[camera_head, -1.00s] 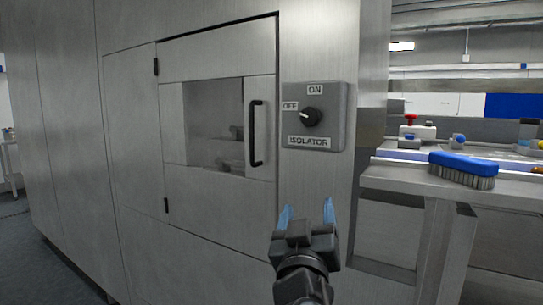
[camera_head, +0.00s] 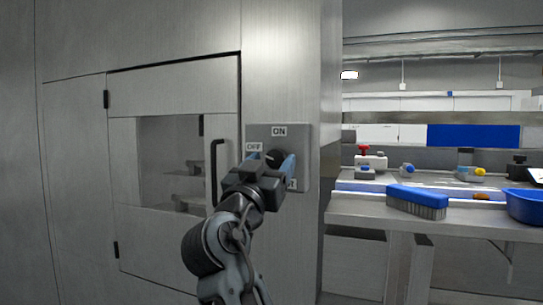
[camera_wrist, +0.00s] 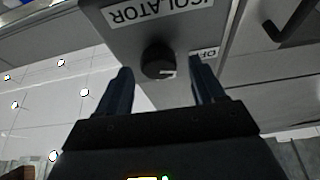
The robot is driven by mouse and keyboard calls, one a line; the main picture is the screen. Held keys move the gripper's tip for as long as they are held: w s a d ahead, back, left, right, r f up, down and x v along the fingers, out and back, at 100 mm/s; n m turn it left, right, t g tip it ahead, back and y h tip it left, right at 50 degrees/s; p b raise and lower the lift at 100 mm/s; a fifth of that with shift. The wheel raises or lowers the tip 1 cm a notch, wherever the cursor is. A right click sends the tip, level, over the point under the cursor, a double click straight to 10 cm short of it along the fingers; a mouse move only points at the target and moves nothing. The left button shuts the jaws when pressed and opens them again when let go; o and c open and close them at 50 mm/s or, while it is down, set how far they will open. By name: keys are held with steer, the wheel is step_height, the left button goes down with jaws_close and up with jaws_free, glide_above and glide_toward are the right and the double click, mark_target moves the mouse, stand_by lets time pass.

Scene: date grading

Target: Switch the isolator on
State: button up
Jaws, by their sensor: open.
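The isolator box (camera_head: 302,140) is a grey panel on the cabinet front, with ON at its top and OFF at its left. Its black rotary knob (camera_head: 276,156) is partly hidden by my gripper (camera_head: 270,163) in the head view. The wrist view shows the box upside down, with the knob (camera_wrist: 157,62) between and just beyond my open blue fingers (camera_wrist: 161,68). The knob's white mark points toward the OFF label (camera_wrist: 207,53). The fingers look apart from the knob; exact depth is hard to tell.
A cabinet door with a window and black handle (camera_head: 214,170) is just left of the box. To the right, a bench (camera_head: 365,213) carries a blue brush (camera_head: 416,198) and a blue bowl (camera_head: 525,205). The box stands near the cabinet's right edge.

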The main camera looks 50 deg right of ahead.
steer(key=shift+w+d+r, duration=0.15)
steer(key=shift+d+r, duration=0.1)
steer(key=shift+d, duration=0.35)
steer(key=shift+f, duration=0.1)
steer(key=c, duration=1.1)
